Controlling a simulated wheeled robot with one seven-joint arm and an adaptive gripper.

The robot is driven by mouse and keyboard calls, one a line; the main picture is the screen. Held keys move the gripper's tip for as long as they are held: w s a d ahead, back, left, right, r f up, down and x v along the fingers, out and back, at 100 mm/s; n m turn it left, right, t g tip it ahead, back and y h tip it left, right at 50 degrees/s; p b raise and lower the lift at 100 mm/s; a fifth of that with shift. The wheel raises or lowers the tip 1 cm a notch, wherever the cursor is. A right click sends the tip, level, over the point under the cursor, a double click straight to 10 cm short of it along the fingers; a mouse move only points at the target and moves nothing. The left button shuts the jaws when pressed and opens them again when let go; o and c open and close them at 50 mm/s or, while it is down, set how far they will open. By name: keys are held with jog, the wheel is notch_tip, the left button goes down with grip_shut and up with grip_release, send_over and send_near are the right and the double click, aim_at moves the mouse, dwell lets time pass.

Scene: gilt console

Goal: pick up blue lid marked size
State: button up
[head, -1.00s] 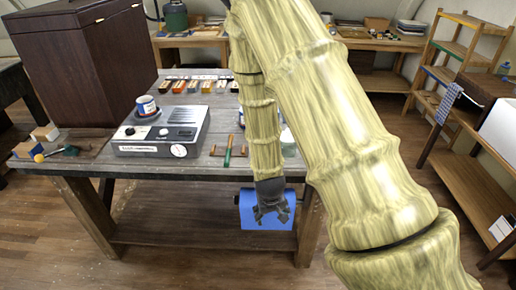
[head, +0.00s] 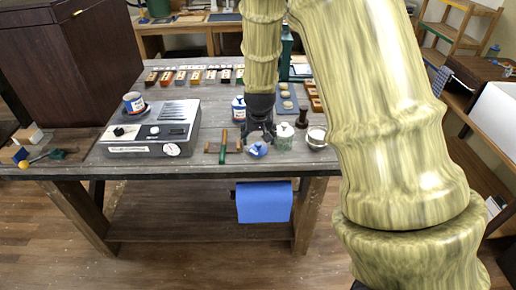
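A small blue lid (head: 258,149) with pale marking lies on the grey wooden table near its front edge; the marking is too small to read. My gripper (head: 260,138) points down just above and behind the lid in the head view. Its fingers look spread apart with nothing between them. I cannot tell whether a finger touches the lid.
A green-handled tool (head: 223,146) lies left of the lid. A glass jar (head: 285,138) and a round tin (head: 316,138) stand to the right. A blue-and-white can (head: 239,108) stands behind. A grey device (head: 155,130) fills the left; blue sheet (head: 264,202) hangs at the front.

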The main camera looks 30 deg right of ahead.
aim_at(258, 144)
jog(key=shift+p+x, duration=0.3)
jog(key=shift+x, duration=1.05)
jog(key=shift+w+p+x, duration=0.2)
jog(key=shift+p+x, duration=0.85)
jog(key=shift+x, duration=1.45)
jog(key=shift+d, duration=0.2)
jog(key=c, duration=0.5)
